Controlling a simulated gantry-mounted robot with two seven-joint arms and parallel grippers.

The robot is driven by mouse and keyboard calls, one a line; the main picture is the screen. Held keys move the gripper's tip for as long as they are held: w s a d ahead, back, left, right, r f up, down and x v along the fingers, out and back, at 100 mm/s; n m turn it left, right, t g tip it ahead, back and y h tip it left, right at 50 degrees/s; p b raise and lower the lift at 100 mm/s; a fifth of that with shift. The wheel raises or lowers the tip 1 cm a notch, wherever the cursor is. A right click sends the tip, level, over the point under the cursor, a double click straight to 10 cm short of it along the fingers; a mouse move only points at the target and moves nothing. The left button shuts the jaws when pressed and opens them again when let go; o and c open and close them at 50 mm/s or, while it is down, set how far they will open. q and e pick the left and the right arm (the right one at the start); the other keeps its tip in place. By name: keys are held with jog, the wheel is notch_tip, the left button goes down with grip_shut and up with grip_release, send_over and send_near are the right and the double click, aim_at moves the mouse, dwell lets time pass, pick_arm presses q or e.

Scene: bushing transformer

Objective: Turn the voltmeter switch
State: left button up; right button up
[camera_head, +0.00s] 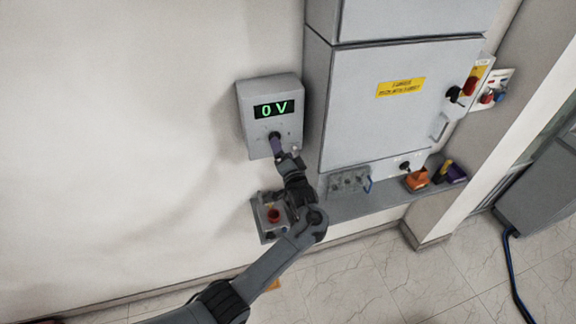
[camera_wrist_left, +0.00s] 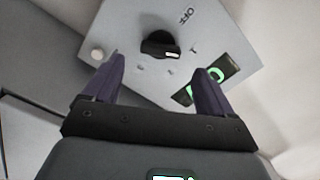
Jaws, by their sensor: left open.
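The voltmeter (camera_head: 246,118) is a grey box on the wall, and its green display (camera_head: 274,109) reads 0 V. Its black rotary switch (camera_wrist_left: 160,44) shows in the left wrist view, with an "OFF" label (camera_wrist_left: 186,16) and smaller marks around it. The white tick on the switch points to the lower right in that view. My left gripper (camera_head: 276,147) is in front of the lower part of the box. In the left wrist view my left gripper (camera_wrist_left: 160,63) is open, its two purple fingers spread with the switch beyond and between their tips. I see no contact.
A large grey cabinet (camera_head: 400,120) with a yellow label stands right of the voltmeter. A small box with a red button (camera_head: 273,215) is below it, beside my arm. A grey shelf (camera_head: 372,204) carries orange and purple items. The wall to the left is bare.

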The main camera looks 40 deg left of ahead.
pick_arm(q)
jog(key=b+v, duration=0.1)
jog(key=v, duration=0.5)
jog(key=shift+s+d, duration=0.1)
jog(key=s+a+f+m+h, duration=0.1)
jog(key=s+f+m+h, duration=0.4)
jog(key=s+f, duration=1.6)
jog(key=s+d+r+n+g+h, duration=0.2)
jog(key=s+d+r+g+h, duration=0.1)
jog(key=s+d, duration=0.4)
jog(key=s+d+r+n+g+h, duration=0.2)
jog(key=s+d+r+g+h, duration=0.2)
jog(key=s+d+h, duration=0.2)
jog(key=shift+s+d+n, duration=0.3)
jog(key=shift+s+d, duration=0.25)
jog(key=shift+s, duration=0.85)
